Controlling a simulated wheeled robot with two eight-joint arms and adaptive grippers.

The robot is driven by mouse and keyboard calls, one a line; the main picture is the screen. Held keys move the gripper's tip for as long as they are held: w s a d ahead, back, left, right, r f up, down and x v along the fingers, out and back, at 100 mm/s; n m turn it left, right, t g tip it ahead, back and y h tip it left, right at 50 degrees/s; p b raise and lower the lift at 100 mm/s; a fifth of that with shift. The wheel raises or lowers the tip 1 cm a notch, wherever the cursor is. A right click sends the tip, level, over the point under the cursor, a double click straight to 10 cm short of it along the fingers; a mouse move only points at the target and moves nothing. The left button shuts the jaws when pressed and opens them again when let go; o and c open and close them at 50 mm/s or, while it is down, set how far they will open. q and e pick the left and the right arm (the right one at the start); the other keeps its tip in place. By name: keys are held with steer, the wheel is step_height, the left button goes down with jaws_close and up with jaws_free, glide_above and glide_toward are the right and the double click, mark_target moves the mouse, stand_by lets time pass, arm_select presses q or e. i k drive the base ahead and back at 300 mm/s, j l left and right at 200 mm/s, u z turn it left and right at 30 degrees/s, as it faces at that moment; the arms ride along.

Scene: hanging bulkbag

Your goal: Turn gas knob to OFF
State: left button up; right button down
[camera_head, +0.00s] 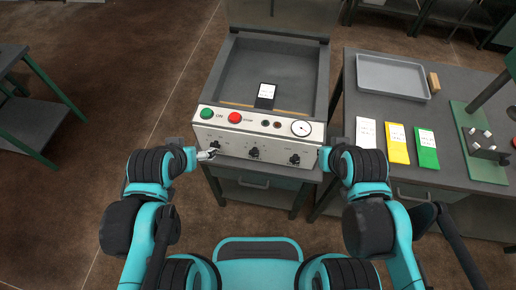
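A machine with a pale front panel (232,142) stands ahead. Three black knobs sit in a row low on the panel: a left knob (215,146), a middle knob (254,153) and a right knob (294,159). Their labels are too small to read, so I cannot tell which is the gas knob. My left gripper (208,155) is at the panel's lower left, just below the left knob; contact and finger opening are unclear. My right arm ends at the panel's right edge, and its gripper fingers cannot be made out.
A green button (207,113), a red button (235,118) and a round gauge (301,128) sit above the knobs. A small dark device (265,95) stands behind the panel. At right, a table holds a grey tray (392,76) and coloured cards (397,142).

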mark_target(295, 159)
steer(key=k+j+u, duration=0.1)
steer(key=k, duration=0.45)
steer(key=k+j, duration=0.1)
steer(key=k, duration=0.4)
steer(key=l+u, duration=0.05)
